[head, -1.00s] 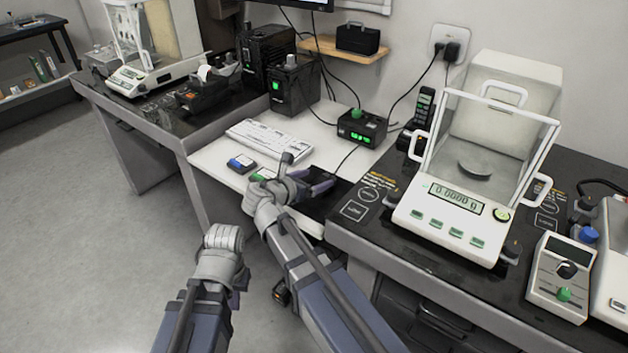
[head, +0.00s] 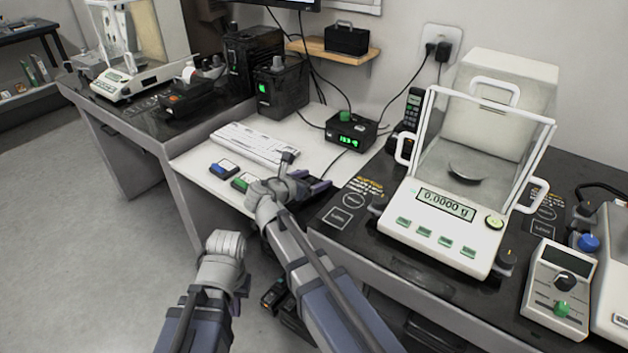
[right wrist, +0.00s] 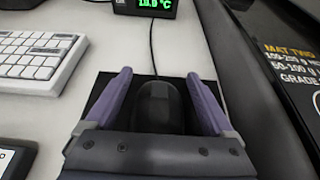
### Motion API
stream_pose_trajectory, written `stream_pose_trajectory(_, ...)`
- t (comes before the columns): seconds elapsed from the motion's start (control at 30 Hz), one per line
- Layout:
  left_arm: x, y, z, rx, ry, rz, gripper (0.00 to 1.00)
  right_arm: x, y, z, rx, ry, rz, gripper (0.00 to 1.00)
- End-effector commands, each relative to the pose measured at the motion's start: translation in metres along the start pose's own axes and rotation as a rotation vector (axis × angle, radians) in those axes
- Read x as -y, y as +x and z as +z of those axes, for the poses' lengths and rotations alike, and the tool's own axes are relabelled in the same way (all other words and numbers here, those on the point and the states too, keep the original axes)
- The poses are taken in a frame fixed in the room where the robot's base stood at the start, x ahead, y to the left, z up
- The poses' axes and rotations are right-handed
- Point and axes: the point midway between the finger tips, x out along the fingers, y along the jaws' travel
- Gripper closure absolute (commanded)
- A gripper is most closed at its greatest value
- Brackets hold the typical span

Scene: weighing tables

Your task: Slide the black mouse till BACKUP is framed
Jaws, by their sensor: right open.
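The black mouse (right wrist: 158,108) sits on a dark mat (right wrist: 98,88) in the right wrist view, its cable running away toward the back. My right gripper (right wrist: 159,77) is open, with one purple finger on each side of the mouse; I cannot tell whether they touch it. In the head view my right gripper (head: 306,184) is over the white desk and hides the mouse. My left gripper (head: 226,245) is over the floor in front of the desk, its fingers hidden. Only the bottom edge of the monitor (head: 290,3) shows, so BACKUP is not visible.
A white keyboard (head: 254,144) and two small devices, one blue (head: 223,169) and one green (head: 243,181), lie left of my right gripper. A black display box (head: 350,131) stands behind it. A balance (head: 440,225) stands on the dark table at right.

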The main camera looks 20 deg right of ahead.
Motion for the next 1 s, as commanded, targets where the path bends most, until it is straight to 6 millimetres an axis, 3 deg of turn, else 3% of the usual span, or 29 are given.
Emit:
stream_pose_trajectory(0.07,0.0,-0.0001,0.0,0.0,0.0,0.0,1.0,0.0002,-0.0001,0.0001,0.0,0.0,0.0,0.17)
stream_pose_trajectory(0.8,0.0,0.0001,0.0,0.0,0.0,0.0,1.0,0.0003,-0.0002,-0.0008,-0.002,0.001,-0.001,1.0)
stream_pose_trajectory(1.0,0.0,0.0003,-0.0001,0.0,0.0,0.0,1.0,-0.0008,0.0001,-0.0011,-0.004,0.002,-0.001,1.0)
